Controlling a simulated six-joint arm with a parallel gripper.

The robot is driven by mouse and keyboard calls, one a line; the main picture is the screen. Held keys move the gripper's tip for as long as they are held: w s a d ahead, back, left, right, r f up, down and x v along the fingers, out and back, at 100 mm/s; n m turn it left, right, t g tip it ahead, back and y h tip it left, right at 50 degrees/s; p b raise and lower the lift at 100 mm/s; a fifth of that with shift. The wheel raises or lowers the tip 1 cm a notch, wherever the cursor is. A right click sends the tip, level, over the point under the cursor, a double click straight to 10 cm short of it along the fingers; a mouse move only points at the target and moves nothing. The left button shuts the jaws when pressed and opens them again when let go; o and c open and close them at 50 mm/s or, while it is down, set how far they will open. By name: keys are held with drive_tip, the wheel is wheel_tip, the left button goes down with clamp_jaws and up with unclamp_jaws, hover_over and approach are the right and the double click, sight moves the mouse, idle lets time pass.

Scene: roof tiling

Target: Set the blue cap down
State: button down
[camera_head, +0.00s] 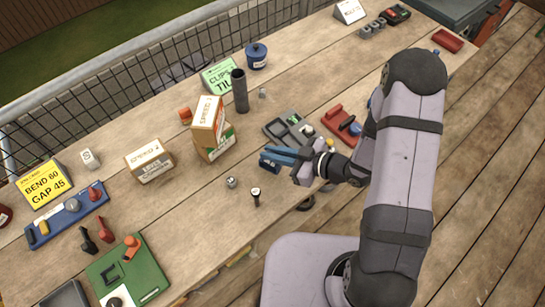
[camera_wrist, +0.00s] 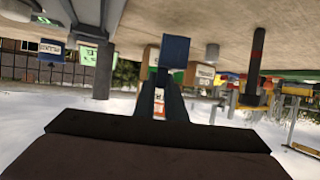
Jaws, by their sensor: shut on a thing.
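The blue cap (camera_wrist: 175,50) shows as a small blue square at the tips of my gripper (camera_wrist: 169,75) in the wrist view. The two dark fingers are shut on it. In the head view my gripper (camera_head: 291,162) is low at the table's front edge side, near the middle, reaching left from the arm. Blue shapes (camera_head: 278,156) show at its tips there; I cannot tell the cap's outline from the fingers, nor whether it touches the table.
The wooden table (camera_head: 205,225) has clear boards left of my gripper. A grey compartment tray (camera_head: 276,128) lies just behind it, and a red holder (camera_head: 334,115) to the right.

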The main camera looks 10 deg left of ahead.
drive_tip(key=shift+f, duration=1.55)
drive_tip(key=shift+f, duration=0.15)
drive_tip(key=c, duration=1.8)
unclamp_jaws()
drive_tip(key=shift+r, duration=0.2)
drive_tip(key=shift+d, duration=0.2)
drive_tip(key=b+v, duration=0.1)
drive_tip(key=v, duration=1)
drive_tip(key=shift+s+d+r, duration=0.15)
drive_tip(key=shift+d+r, duration=0.05)
drive_tip(key=shift+r, duration=0.05)
